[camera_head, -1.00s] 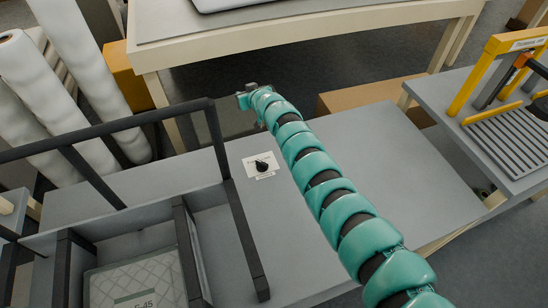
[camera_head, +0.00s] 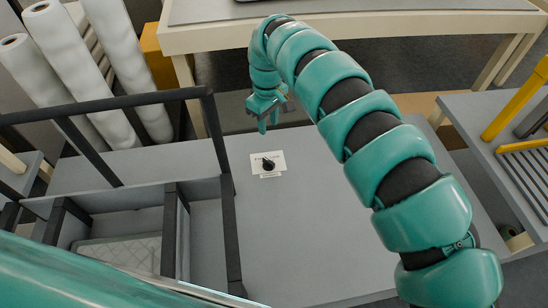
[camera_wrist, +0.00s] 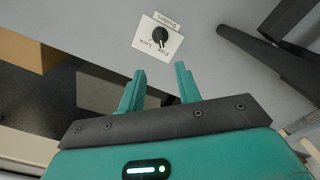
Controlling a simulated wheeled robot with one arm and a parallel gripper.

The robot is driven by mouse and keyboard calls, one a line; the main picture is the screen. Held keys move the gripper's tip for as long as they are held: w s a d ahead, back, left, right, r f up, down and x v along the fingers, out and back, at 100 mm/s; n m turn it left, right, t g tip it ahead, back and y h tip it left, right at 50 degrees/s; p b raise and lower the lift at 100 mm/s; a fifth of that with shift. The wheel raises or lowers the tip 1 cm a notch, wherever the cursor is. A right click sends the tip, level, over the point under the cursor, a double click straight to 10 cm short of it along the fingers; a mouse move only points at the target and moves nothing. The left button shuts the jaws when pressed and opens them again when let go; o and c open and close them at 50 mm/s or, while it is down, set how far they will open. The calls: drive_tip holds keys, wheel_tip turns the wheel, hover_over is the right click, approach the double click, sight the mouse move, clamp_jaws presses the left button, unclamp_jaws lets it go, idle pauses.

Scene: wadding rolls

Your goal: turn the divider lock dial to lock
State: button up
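The divider lock dial (camera_head: 268,164) is a small black knob on a white label plate (camera_head: 281,158) on the grey table top, right of the black-framed rack. In the wrist view the dial (camera_wrist: 160,36) is above the fingertips, with upside-down lettering on its plate. I cannot tell surely which mark its pointer faces. My gripper (camera_head: 266,122) hangs fingers-down beyond the dial, apart from it. In the wrist view my gripper (camera_wrist: 158,76) has its two green fingers apart with nothing between them.
A black-framed rack (camera_head: 228,200) with a grey bin stands left of the dial. White rolls (camera_head: 85,70) lean at the back left. A cream-edged table (camera_head: 350,32) is behind. A side table with yellow frame (camera_head: 510,105) is at right. The grey surface right of the dial is clear.

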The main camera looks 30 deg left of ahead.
sight(269, 161)
wheel_tip(269, 161, down, 16)
drive_tip(key=shift+s+a+r+p, duration=0.1)
drive_tip(key=shift+r+p, duration=0.15)
drive_tip(key=shift+p, duration=0.85)
drive_tip(key=shift+f, duration=0.9)
clamp_jaws()
